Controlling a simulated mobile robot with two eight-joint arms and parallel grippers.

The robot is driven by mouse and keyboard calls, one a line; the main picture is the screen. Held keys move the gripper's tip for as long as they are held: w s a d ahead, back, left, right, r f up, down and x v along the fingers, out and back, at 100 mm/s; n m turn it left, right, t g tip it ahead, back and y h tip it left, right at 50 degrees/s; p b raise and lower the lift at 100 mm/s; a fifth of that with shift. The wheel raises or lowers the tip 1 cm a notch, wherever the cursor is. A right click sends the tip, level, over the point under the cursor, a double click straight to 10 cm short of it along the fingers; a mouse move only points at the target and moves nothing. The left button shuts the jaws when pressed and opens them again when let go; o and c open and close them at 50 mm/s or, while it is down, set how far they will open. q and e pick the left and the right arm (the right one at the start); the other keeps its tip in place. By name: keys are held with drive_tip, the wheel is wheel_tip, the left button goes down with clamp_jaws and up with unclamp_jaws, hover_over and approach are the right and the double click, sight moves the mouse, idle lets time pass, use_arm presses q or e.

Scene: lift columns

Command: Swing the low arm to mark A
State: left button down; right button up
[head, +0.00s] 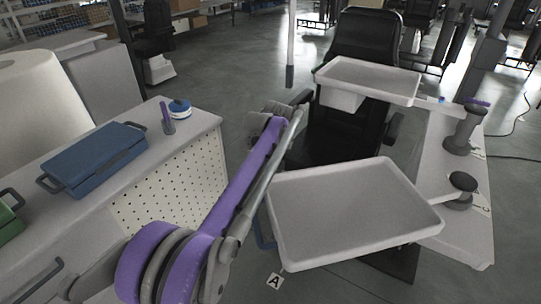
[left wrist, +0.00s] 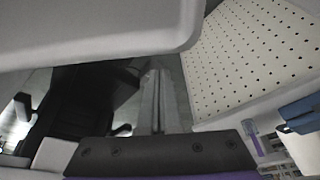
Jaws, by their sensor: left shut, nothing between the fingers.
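The low arm's tray (head: 350,208), pale grey with a raised rim, is at centre right in the head view, with a blue handle (head: 264,232) at its left side. A pale panel edge, probably the tray (left wrist: 90,30), fills the top. My right gripper is not in view.
A higher tray (head: 367,80) and a black chair (head: 360,40) stand behind. A bench with a perforated front (head: 180,190) holds a blue case (head: 95,158) at left. A side table (head: 440,170) with dark-topped posts stands at right.

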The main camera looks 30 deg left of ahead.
use_arm(q)
drive_tip(key=shift+s+d, duration=0.6)
drive_tip(key=shift+s, duration=0.1)
